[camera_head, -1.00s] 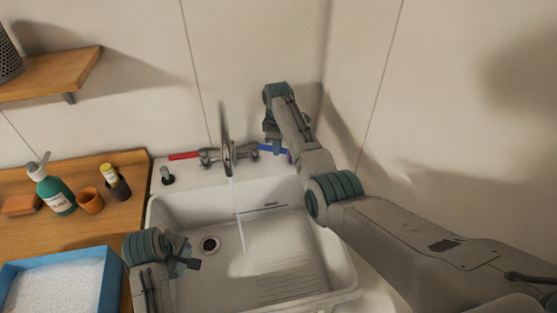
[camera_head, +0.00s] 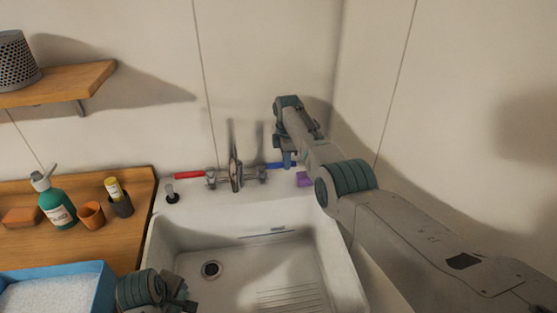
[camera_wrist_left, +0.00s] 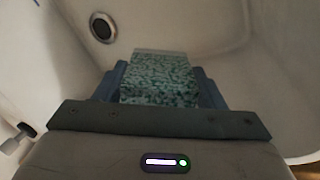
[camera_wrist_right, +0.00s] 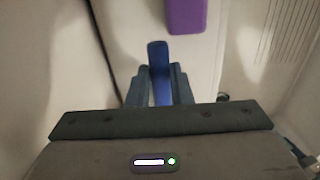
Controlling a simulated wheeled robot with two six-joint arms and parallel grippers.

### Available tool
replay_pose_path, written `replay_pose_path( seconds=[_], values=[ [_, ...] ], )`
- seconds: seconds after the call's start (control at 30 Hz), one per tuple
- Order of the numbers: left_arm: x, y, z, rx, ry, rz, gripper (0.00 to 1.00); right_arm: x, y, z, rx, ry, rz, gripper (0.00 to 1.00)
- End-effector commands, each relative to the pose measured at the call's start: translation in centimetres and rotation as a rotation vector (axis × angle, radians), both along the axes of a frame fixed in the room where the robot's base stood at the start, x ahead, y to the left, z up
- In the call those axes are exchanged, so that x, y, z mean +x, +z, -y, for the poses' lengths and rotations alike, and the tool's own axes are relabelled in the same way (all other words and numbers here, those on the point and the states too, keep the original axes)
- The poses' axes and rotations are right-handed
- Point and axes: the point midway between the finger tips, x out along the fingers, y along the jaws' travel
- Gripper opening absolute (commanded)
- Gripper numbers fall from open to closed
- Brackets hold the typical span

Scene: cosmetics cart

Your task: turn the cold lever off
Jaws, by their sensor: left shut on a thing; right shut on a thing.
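The blue cold lever (camera_head: 274,166) sticks out to the right of the faucet (camera_head: 236,175) at the back of the white sink. My right gripper (camera_head: 288,162) reaches down onto its outer end. In the right wrist view the blue lever (camera_wrist_right: 158,60) lies between the fingers, which are shut on it. No water stream shows under the spout. The red lever (camera_head: 190,174) points left. My left gripper (camera_head: 180,298) is low over the left of the sink. In the left wrist view it is shut on a speckled teal block (camera_wrist_left: 160,80).
A purple block (camera_head: 304,179) lies on the sink ledge beside the right gripper. A wooden counter (camera_head: 95,235) at left holds a green pump bottle (camera_head: 57,208), cups and a blue tray (camera_head: 104,290). The sink basin (camera_head: 250,262) is empty.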

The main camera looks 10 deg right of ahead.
Motion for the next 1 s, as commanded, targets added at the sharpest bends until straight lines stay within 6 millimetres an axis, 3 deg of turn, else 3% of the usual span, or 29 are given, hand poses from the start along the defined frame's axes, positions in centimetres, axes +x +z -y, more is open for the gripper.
replay_pose_path(
  seconds=[0.2, 0.57, 0.6, 0.67, 1.0],
  values=[
    [0.0, 0.73, 0.0, 0.0, 0.0, 0.0, 0.45, -0.09, 0.07, 1.0, 0.0, 0.016, 0.001, 0.0],
    [0.0, 0.69, 0.0, 0.0, 0.0, 0.0, 0.45, -0.06, 0.04, 1.05, 0.0, 0.018, 0.002, 0.0],
    [0.0, 0.69, 0.0, 0.0, 0.0, 0.0, 0.45, -0.06, 0.04, 1.04, 0.0, 0.018, 0.002, 0.27],
    [0.0, 0.69, 0.0, 0.0, 0.0, 0.0, 0.45, -0.07, 0.04, 1.04, 0.0, 0.018, 0.002, 0.39],
    [0.01, 0.67, 0.0, 0.0, 0.0, 0.0, 0.45, -0.07, 0.23, 1.01, 0.0, 0.017, 0.002, 0.41]
  ],
)
